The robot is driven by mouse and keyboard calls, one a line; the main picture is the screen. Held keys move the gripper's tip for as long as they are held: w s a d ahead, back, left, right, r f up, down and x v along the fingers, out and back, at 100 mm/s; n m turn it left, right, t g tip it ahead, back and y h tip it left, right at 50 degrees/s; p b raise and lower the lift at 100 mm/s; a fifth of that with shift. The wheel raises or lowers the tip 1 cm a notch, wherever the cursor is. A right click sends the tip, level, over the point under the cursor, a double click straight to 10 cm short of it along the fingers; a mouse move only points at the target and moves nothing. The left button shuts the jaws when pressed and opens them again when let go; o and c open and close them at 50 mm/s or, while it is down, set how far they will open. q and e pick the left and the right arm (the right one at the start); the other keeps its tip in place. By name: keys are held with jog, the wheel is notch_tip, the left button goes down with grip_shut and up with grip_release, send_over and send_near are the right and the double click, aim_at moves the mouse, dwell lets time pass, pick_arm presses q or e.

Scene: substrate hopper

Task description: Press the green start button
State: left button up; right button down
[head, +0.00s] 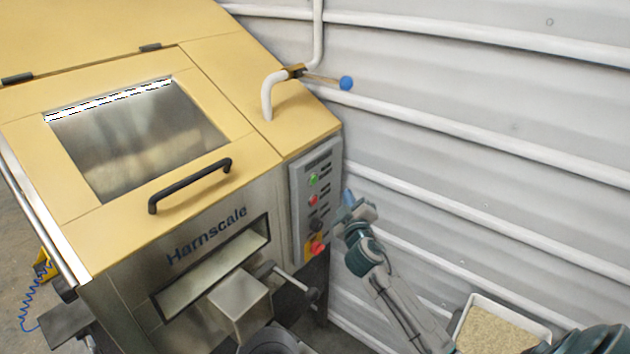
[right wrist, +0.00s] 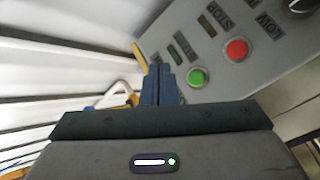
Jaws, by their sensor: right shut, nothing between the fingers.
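The green start button (head: 313,180) is on the grey control panel (head: 297,215) at the right end of the machine front, above a red button (head: 313,200). In the right wrist view the green button (right wrist: 197,78) is just right of my fingertips, and the red button (right wrist: 237,49) is further up and right. My right gripper (head: 350,197) is beside the panel's right edge, with its fingers shut and empty. The shut fingertips also show in the right wrist view (right wrist: 160,70); I see no contact with the button. My left gripper is not in view.
A red emergency stop on yellow (head: 318,247) and a black knob (head: 315,225) sit low on the panel. A corrugated wall (head: 480,150) runs behind. A blue-tipped lever (head: 345,83) sticks out above. A tray of grain-like material (head: 464,325) is at lower right.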

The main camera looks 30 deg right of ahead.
aim_at(314, 180)
jog(key=w+a, duration=0.3)
jog(key=w, duration=0.4)
jog(key=shift+w+b, duration=0.15)
jog(key=shift+b, duration=0.25)
jog(key=shift+w+a, duration=0.1)
jog(key=shift+w, duration=0.05)
dwell(1.6)
jog(key=shift+w+a, duration=0.1)
jog(key=shift+w, duration=0.15)
